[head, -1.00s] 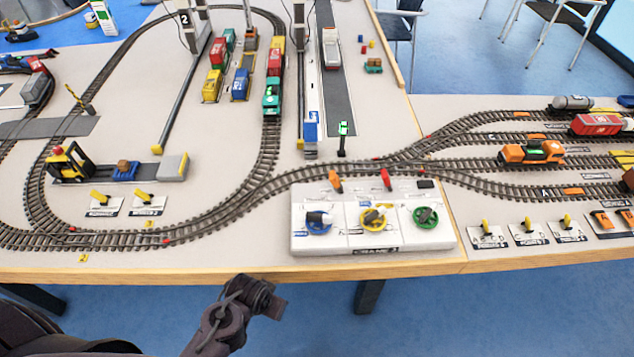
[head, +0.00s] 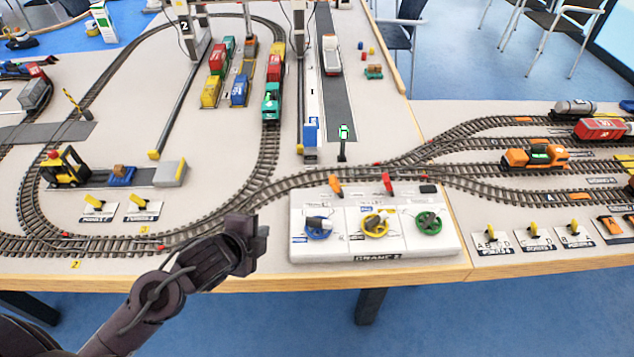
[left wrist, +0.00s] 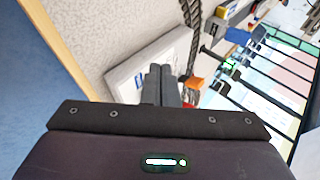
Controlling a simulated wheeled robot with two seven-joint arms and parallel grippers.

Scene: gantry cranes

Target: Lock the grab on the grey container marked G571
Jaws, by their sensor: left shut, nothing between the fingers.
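The white crane control box (head: 375,220) stands at the table's front edge, with a blue wheel (head: 319,228), a yellow wheel (head: 374,225) and a green wheel (head: 428,222). An orange lever (head: 335,187) and a red lever (head: 388,183) stand along its back edge. Several small containers (head: 219,70) stand by the crane lane at the back; no mark G571 is readable and I cannot pick out a grey one. My left gripper (head: 262,243) is shut and empty, just left of the box. Its closed fingers show in the left wrist view (left wrist: 160,84). My right gripper is out of view.
Track loops (head: 200,235) run behind and left of the box. A slim signal post (head: 343,145) stands behind it. Gantry crane legs (head: 300,80) rise at the back. Yellow point levers (head: 535,229) lie to the right. A forklift (head: 66,168) stands at left.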

